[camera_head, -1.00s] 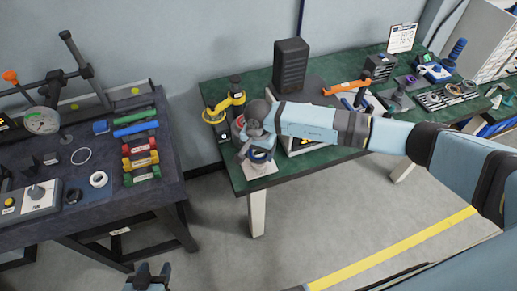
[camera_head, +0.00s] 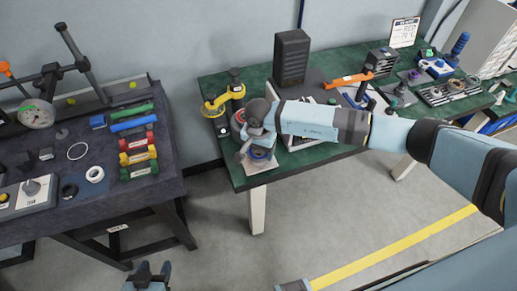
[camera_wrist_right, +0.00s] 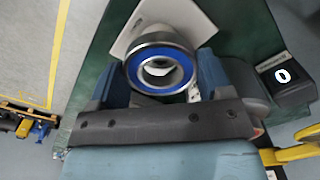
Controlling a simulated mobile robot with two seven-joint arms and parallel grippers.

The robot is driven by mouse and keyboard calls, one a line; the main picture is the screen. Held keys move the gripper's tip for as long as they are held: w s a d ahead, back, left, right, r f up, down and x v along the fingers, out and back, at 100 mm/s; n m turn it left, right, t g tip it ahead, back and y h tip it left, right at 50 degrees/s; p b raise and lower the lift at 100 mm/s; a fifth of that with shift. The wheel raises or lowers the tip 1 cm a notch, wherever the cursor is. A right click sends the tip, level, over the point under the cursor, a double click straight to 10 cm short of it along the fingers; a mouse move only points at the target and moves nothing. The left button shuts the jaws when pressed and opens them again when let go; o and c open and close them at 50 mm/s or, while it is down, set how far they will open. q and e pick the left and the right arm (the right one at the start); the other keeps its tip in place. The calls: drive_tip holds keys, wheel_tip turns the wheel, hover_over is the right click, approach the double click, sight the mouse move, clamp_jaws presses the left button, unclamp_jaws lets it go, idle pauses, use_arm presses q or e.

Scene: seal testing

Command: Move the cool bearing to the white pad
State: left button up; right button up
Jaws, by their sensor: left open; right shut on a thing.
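The bearing, a steel ring with a blue seal (camera_wrist_right: 160,66), is between the fingers of my right gripper (camera_wrist_right: 163,78), which is shut on it. In the head view the bearing (camera_head: 260,154) shows below my right wrist at the green table's front left corner. The white pad (camera_head: 258,168) lies right under it; the pad also shows behind the bearing in the wrist view (camera_wrist_right: 196,22). Whether the bearing touches the pad or hangs just above it, I cannot tell. My left gripper (camera_head: 148,270) is open and empty at the bottom of the head view, over the floor.
A yellow-and-black tool (camera_head: 222,102) stands left of my right wrist. A small dark box showing 0 (camera_wrist_right: 283,75) is beside the gripper. A tall dark block (camera_head: 291,58) stands behind. The dark left table (camera_head: 110,195) holds colored bars and gauges, with a floor gap between tables.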

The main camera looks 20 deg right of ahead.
drive_tip(key=shift+f+b, duration=0.6)
drive_tip(key=shift+b, duration=0.1)
idle(0.4)
drive_tip(key=o, duration=1.1)
drive_tip(key=shift+r, duration=0.1)
drive_tip(key=shift+r+p, duration=1.85)
drive_tip(key=shift+r, duration=2.1)
